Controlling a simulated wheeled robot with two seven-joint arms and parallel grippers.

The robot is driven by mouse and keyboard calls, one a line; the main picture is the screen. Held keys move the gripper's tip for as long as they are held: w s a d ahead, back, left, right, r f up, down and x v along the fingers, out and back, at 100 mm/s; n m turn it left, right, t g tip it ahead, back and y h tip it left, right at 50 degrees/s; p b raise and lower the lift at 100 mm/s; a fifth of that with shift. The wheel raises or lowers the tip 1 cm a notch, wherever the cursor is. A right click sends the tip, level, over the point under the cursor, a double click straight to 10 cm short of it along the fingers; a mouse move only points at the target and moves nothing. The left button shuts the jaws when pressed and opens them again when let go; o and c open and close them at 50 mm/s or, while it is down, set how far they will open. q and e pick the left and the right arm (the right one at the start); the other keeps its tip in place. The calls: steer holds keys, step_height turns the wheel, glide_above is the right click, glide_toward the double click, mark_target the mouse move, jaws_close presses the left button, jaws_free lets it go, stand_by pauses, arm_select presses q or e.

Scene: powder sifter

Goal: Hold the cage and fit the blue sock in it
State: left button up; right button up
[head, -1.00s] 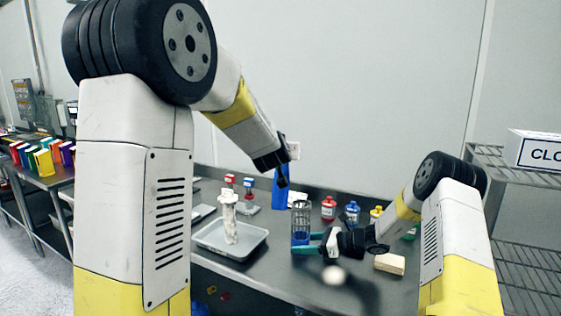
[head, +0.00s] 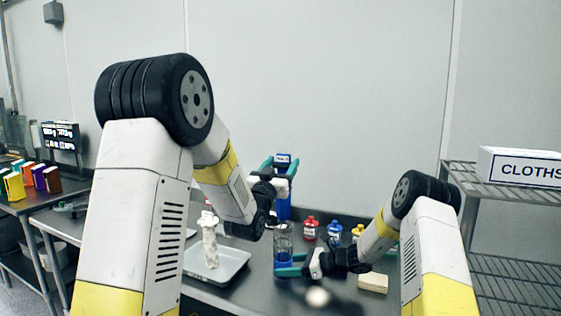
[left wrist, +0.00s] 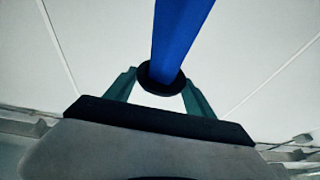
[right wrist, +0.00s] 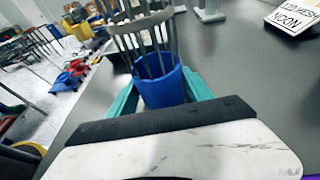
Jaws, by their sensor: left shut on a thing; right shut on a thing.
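The cage (head: 284,240) is an upright cylinder of metal bars on the bench. In the right wrist view its grey bars rise from a blue cup-like base (right wrist: 162,88). My right gripper (head: 291,265) is shut on that base, a teal finger on either side. My left gripper (head: 281,167) is higher, its teal fingers shut on the dark collar of the blue sock (head: 283,209). In the left wrist view, the blue sock (left wrist: 178,38) extends away from the collar. In the head view the sock lines up above the cage; whether its lower end has entered cannot be told.
Red (head: 310,230), blue (head: 335,232) and yellow bottles stand behind, to the right. A pale block (head: 373,283) lies on the bench at right. A wire shelf (head: 505,195) stands beyond.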

mark_target(280, 205)
arm_select(q)
steer(key=shift+s+f, duration=0.1)
steer(key=shift+f, duration=0.2)
stand_by(0.4)
steer(key=shift+f, duration=1.3)
steer(key=shift+f, duration=0.15)
steer(key=shift+f, duration=1.35)
steer(key=shift+f, duration=0.15)
steer(key=shift+f, duration=1.35)
steer(key=shift+f, duration=0.1)
steer(key=shift+f, duration=1.4)
